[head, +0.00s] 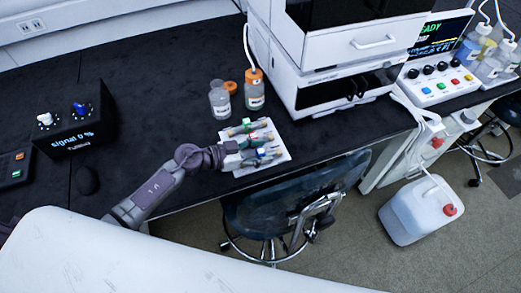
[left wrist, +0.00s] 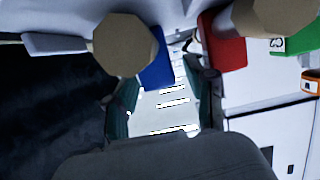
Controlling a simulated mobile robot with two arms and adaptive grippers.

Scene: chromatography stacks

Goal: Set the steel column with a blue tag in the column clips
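A white tray (head: 283,157) on the black bench holds several columns with coloured tags. The column with a blue tag (head: 266,153) lies nearest the bench's front edge. In the left wrist view its blue tag (left wrist: 158,65) and tan end show large, just ahead of my fingers. My left gripper (head: 236,154) is at the tray's left side, close to this column. In the left wrist view its fingers (left wrist: 165,98) are apart, with white slotted surface showing between them. I cannot make out the column clips. My right gripper is not in view.
Columns with a red tag (left wrist: 229,45) and a green tag (left wrist: 300,38) lie beside the blue one. Bottles (head: 220,100) stand behind the tray. The white instrument stack (head: 340,60) is to the right. A chair (head: 285,208) stands at the front edge.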

